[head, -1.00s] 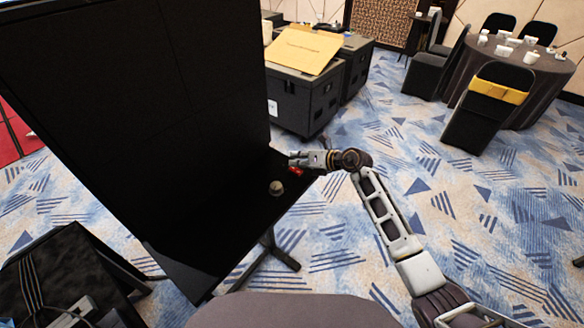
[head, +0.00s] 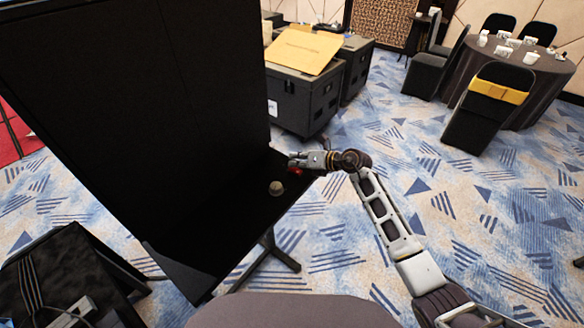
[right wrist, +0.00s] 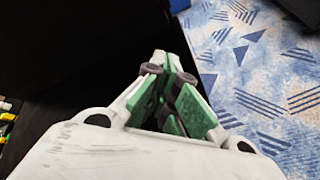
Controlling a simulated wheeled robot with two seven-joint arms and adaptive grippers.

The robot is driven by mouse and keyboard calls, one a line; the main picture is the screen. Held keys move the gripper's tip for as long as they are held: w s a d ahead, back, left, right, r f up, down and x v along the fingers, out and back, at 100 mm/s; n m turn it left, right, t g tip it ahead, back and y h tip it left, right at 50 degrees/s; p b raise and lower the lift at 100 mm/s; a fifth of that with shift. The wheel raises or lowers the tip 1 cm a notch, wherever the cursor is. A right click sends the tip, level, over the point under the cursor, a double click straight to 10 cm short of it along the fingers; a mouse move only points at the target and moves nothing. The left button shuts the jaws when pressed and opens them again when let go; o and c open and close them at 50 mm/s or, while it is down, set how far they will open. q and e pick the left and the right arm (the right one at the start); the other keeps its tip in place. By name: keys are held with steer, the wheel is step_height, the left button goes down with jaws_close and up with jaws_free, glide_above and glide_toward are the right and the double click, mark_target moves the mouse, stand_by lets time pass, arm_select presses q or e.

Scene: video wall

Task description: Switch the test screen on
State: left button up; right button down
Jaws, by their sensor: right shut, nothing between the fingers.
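The large black screen (head: 130,110) stands upright at the left of the head view, and its face is dark. A black ledge (head: 240,225) runs along its foot. A small red thing (head: 296,171) sits at the far right end of the ledge, partly hidden by my right gripper. My right gripper (head: 291,162) is shut and empty, just above or against the red thing; I cannot tell if they touch. In the right wrist view, the shut green-padded fingers (right wrist: 170,85) point at a dark surface. My left gripper is out of view.
A small round tan-topped object (head: 276,188) sits on the ledge near my right gripper. Black cases (head: 300,100) stand behind, with a yellowish board (head: 305,50) on top. A dark stand (head: 65,270) is at the lower left. Patterned carpet (head: 400,140) lies open to the right.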

mark_target(299, 169)
steer(key=shift+f, duration=0.15)
stand_by(0.5)
steer(key=shift+s+d+r+p, duration=0.15)
steer(key=shift+d+r+p, duration=0.05)
steer(key=shift+r+p, duration=0.6)
steer(key=shift+s+d+r+p, duration=0.15)
steer(key=shift+r+p, duration=0.55)
steer(key=shift+s+d+r+p, duration=0.1)
steer(key=shift+d+r+p, duration=0.05)
steer(key=shift+r+p, duration=0.55)
steer(key=shift+s+d+r+p, duration=0.1)
steer(key=shift+d+r+p, duration=0.1)
steer(key=shift+r, duration=0.3)
steer(key=shift+s+d+r+p, duration=0.1)
steer(key=shift+r+p, duration=0.1)
steer(key=shift+r, duration=0.25)
